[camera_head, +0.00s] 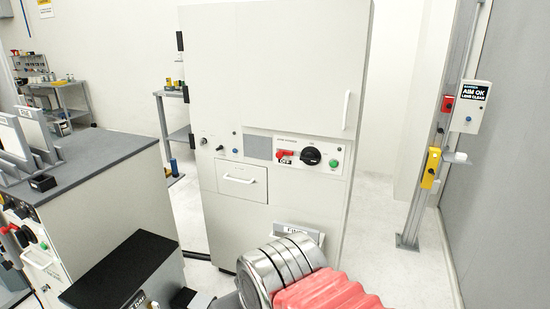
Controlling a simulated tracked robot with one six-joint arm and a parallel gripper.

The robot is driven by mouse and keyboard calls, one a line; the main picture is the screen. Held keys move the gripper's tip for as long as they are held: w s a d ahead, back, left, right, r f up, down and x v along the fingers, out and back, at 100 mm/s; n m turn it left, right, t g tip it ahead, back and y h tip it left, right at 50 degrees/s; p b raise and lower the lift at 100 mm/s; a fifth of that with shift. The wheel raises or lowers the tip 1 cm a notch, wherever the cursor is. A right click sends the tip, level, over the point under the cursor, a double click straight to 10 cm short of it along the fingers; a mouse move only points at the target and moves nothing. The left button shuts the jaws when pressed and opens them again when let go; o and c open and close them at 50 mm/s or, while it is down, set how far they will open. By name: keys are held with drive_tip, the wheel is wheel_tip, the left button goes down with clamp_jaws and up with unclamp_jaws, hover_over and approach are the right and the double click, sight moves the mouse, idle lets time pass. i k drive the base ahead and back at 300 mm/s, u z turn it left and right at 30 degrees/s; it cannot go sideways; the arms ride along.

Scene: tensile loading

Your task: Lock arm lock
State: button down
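I cannot make out anything that is plainly an arm lock in this view. A tall pale cabinet (285,85) stands ahead with a control strip on its front.
A grey-topped bench (95,160) with a small black block (42,182) stands at left. A metal post (432,150) at right carries a red box (448,104), a yellow box (431,167) and a sign unit (470,108). Clear floor (378,225) lies between cabinet and post.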

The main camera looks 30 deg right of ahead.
sight(280, 154)
drive_tip(key=u, duration=0.05)
drive_tip(key=i, duration=1)
drive_tip(key=z, duration=0.05)
